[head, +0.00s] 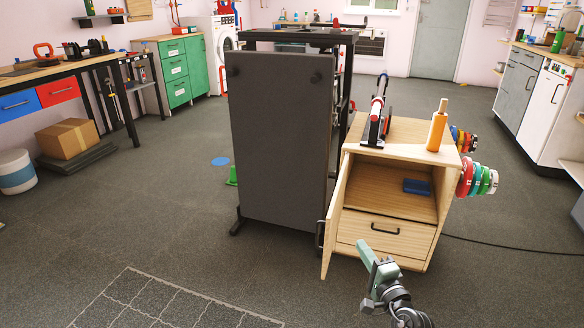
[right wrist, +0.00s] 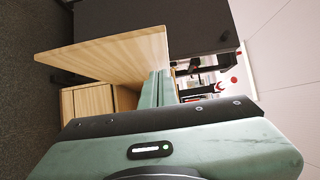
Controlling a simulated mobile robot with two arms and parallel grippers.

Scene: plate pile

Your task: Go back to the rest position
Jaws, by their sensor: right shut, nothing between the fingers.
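My right gripper (head: 367,252) is in front of the wooden cabinet (head: 408,160), at the lower right of the head view. In the right wrist view its two green fingers (right wrist: 160,86) are together with nothing between them. The cabinet's door (head: 334,222) stands open, and its wooden panel (right wrist: 110,58) shows close to the fingers in the right wrist view. I cannot tell whether they touch. My left gripper is not in view.
A blue object (head: 417,187) lies inside the cabinet. Coloured plates (head: 478,180) hang on its right side. An orange bottle-like object (head: 436,130) stands on top. A dark upright panel (head: 280,140) is left of the cabinet.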

